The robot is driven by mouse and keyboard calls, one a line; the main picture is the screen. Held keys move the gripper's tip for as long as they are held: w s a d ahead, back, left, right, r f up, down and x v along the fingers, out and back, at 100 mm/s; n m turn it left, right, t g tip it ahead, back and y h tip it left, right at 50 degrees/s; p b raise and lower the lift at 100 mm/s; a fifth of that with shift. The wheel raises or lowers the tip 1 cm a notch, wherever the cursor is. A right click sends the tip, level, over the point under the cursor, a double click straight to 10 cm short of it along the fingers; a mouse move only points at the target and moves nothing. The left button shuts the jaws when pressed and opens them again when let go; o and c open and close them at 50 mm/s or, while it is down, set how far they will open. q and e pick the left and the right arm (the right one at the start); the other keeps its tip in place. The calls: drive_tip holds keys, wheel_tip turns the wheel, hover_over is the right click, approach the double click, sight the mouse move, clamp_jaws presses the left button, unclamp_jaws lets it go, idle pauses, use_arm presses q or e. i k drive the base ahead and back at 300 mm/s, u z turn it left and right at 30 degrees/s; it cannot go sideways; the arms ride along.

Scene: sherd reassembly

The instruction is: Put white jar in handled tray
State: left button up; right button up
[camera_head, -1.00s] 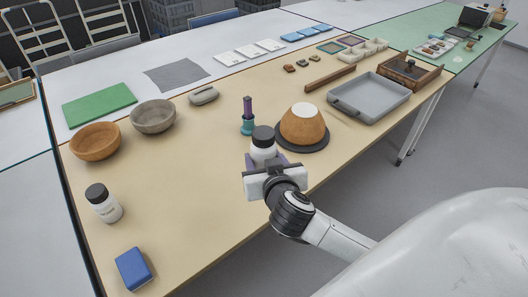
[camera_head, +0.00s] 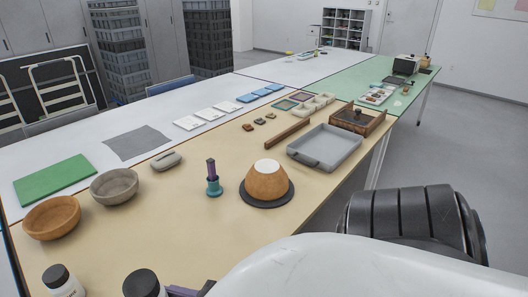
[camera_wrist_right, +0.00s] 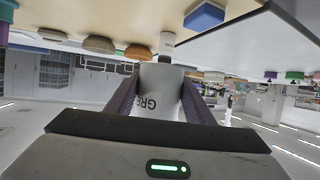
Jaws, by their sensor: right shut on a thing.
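The white jar with a black lid (camera_head: 142,283) is at the bottom edge of the head view, mostly cut off. In the right wrist view its white body (camera_wrist_right: 158,88), with dark lettering, sits between the purple fingers of my right gripper (camera_wrist_right: 160,97), which is shut on it. A grey tray (camera_head: 334,143) with a handle at its near-left end lies on the beige table, looking empty. A second white jar with a black lid (camera_head: 65,284) stands at the lower left. My left gripper is not in view.
An upturned orange bowl (camera_head: 267,182) on a dark disc and a teal-purple tool (camera_head: 213,180) stand between the held jar and the tray. A wooden strip (camera_head: 287,132) and wooden box (camera_head: 374,123) lie beside the tray. Two bowls are at left.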

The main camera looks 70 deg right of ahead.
sight(331, 150)
drive_tip(key=u, duration=2.05)
drive_tip(key=k, duration=2.1)
drive_tip(key=z, duration=2.75)
drive_tip(key=i, duration=0.5)
drive_tip(key=z, duration=0.05)
